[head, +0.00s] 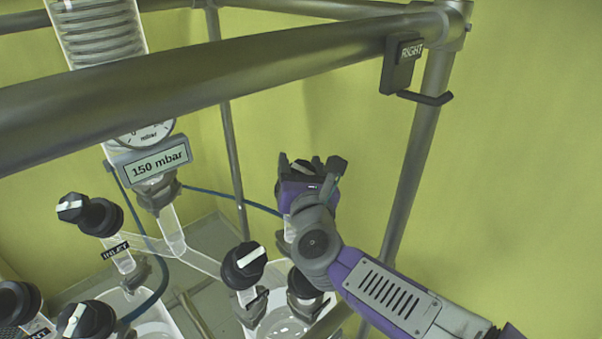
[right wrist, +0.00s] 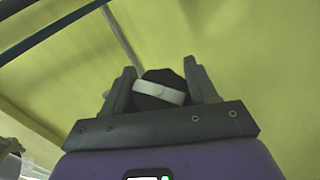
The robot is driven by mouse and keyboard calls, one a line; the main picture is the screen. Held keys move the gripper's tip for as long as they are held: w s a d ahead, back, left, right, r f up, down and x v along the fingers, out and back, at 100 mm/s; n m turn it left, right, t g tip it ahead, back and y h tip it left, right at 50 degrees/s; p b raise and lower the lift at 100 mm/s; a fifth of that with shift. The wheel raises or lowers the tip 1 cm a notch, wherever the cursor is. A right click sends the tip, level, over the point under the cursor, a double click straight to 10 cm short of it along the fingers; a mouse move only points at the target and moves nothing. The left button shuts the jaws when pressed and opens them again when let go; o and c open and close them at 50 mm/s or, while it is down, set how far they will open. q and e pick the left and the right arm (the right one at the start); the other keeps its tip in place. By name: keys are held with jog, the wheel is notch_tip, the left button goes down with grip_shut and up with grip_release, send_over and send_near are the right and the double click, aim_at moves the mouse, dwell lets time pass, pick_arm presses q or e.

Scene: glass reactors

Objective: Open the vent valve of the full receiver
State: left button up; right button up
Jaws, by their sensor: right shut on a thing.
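My right gripper (head: 312,165) is at the upper end of a glass tube above the right receiver (head: 285,325). Its two fingers are shut on a black valve knob (right wrist: 160,88) with a white bar, which lies nearly crosswise between the fingers in the right wrist view. Any label on this valve is hidden behind the gripper. Another black knob (head: 244,265) with a white bar sits left of it. The left receiver (head: 152,318) carries several black knobs, with a partly cut-off vent label (head: 38,333). I cannot tell the fill levels. My left gripper is not in view.
A thick grey frame bar (head: 200,75) crosses the foreground, with a post (head: 415,150) and a hook labelled RIGHT (head: 403,65) at right. A gauge display (head: 157,162) reads 150 mbar. A blue hose (head: 235,197) runs behind the glassware. The space right of the post is clear.

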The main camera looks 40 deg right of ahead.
jog(key=n+t+y+b, duration=0.1)
jog(key=n+y+b, duration=0.2)
jog(key=n+b, duration=0.1)
jog(key=n+t+y+b, duration=0.1)
jog(key=y, duration=0.1)
jog(key=shift+w+a+f+n+t+y+b, duration=0.1)
jog(key=shift+a+f+n+t+y+b, duration=0.05)
jog(key=shift+a+n+t+y+b, duration=0.2)
jog(key=n+y+b, duration=0.1)
jog(key=n+y, duration=0.2)
jog(key=shift+n+y, duration=0.25)
jog(key=shift+a+r+n+g+y+b, duration=0.15)
jog(key=shift+n+g+y, duration=0.1)
jog(key=shift+n+y, duration=0.75)
jog(key=shift+a+r+n+g+y+b, duration=0.1)
jog(key=shift+n+g+y+b, duration=0.1)
jog(key=shift+n+y, duration=0.8)
jog(key=shift+n, duration=0.3)
jog(key=o, duration=1)
jog(key=shift+c, duration=0.2)
jog(key=v, duration=0.7)
jog(key=shift+s, duration=0.3)
jog(key=shift+d, duration=0.15)
